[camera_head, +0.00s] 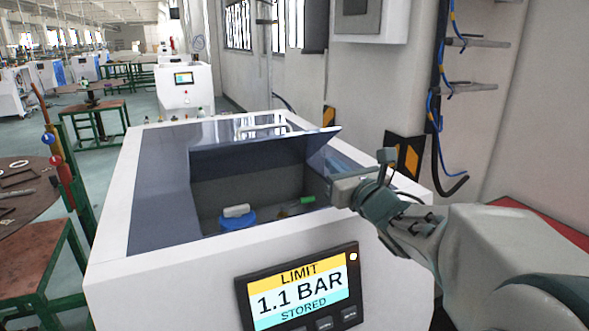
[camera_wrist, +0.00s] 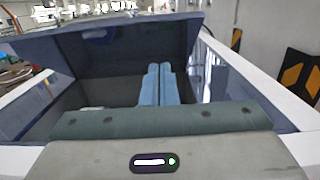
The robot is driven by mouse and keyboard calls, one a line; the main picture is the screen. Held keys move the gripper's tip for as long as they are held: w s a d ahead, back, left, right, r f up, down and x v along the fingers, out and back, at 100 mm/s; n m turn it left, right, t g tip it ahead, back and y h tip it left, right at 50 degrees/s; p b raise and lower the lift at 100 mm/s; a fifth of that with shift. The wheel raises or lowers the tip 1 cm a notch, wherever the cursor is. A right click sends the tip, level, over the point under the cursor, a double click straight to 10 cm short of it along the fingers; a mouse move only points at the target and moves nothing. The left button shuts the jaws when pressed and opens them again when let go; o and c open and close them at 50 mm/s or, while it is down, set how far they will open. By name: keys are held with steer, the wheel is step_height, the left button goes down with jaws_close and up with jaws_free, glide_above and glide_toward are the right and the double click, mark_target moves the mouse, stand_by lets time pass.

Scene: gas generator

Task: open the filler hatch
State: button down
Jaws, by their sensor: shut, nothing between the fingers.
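The filler hatch (camera_head: 262,150) is a glossy grey-blue lid on top of the white machine. It stands tilted up, hinged at the far side, with the recess below it exposed. In the wrist view the raised lid (camera_wrist: 115,50) spans the upper part of the picture. My gripper (camera_wrist: 159,68) has its two blue fingers side by side, shut and empty, in front of the lid's underside and over the recess. In the head view my wrist comes in from the right at the recess's right edge; the fingertips are hard to make out there. Whether they touch the lid I cannot tell.
Inside the recess are a blue cap (camera_head: 238,218) with a pale grip and a green-handled part (camera_head: 301,203). A display (camera_head: 300,289) on the front reads "LIMIT 1.1 BAR STORED". A wall with pipes and cables is at right; a workbench (camera_head: 30,262) is at left.

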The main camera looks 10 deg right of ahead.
mark_target(316, 136)
steer(key=shift+w+a+r+p, duration=0.15)
steer(key=shift+w+r+p, duration=0.35)
steer(key=shift+w, duration=0.3)
steer(key=shift+w+a+r+p, duration=0.2)
steer(key=shift+w+r+p, duration=0.35)
steer(key=shift+w, duration=0.3)
steer(key=shift+w+a+r+p, duration=0.15)
steer(key=shift+w+r+p, duration=0.2)
steer(key=shift+w+r, duration=0.35)
steer(key=shift+w+f, duration=0.1)
